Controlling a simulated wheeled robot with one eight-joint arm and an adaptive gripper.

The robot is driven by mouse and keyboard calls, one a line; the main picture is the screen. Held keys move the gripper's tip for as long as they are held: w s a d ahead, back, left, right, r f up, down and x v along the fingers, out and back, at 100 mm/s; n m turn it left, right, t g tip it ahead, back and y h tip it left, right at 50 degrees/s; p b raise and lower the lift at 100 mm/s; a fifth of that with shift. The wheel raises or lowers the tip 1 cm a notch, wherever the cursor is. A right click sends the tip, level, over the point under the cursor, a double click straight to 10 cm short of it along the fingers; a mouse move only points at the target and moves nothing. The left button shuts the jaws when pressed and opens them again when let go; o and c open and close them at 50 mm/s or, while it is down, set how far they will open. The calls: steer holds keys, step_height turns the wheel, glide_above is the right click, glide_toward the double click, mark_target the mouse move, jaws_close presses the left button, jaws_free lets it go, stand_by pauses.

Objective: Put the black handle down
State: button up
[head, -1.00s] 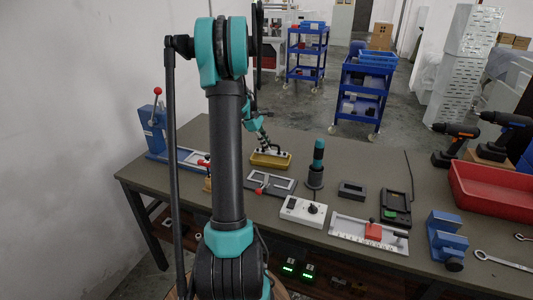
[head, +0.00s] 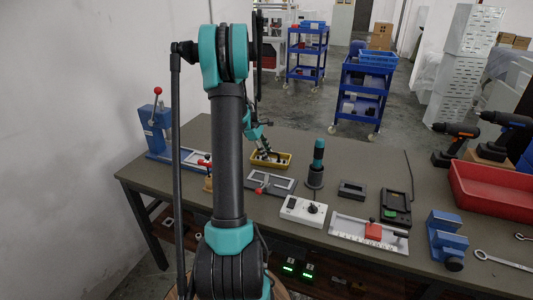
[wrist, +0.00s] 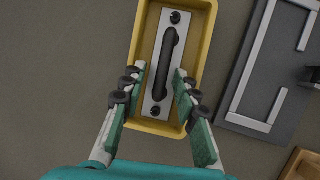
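The black handle (wrist: 166,62) is fixed on a narrow silver plate (wrist: 157,108) with a dark knob at each end. The plate lies inside the yellow tray (wrist: 197,5), which also shows in the head view (head: 285,165). My gripper (wrist: 158,70) is over the tray with one finger on each side of the handle. The fingers stand apart, with a clear gap between the handle and each fingertip. The gripper is small and partly hidden by my arm in the head view (head: 266,153).
A grey plate with a light frame (wrist: 245,115) lies right of the tray. A dark cylindrical tool with a teal top (head: 317,165) stands further right. A blue press with a red knob (head: 155,125) stands at the left. Bare tabletop lies behind the tray.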

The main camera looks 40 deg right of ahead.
steer(key=v, duration=1.2)
steer(key=shift+r, duration=0.15)
stand_by(0.4)
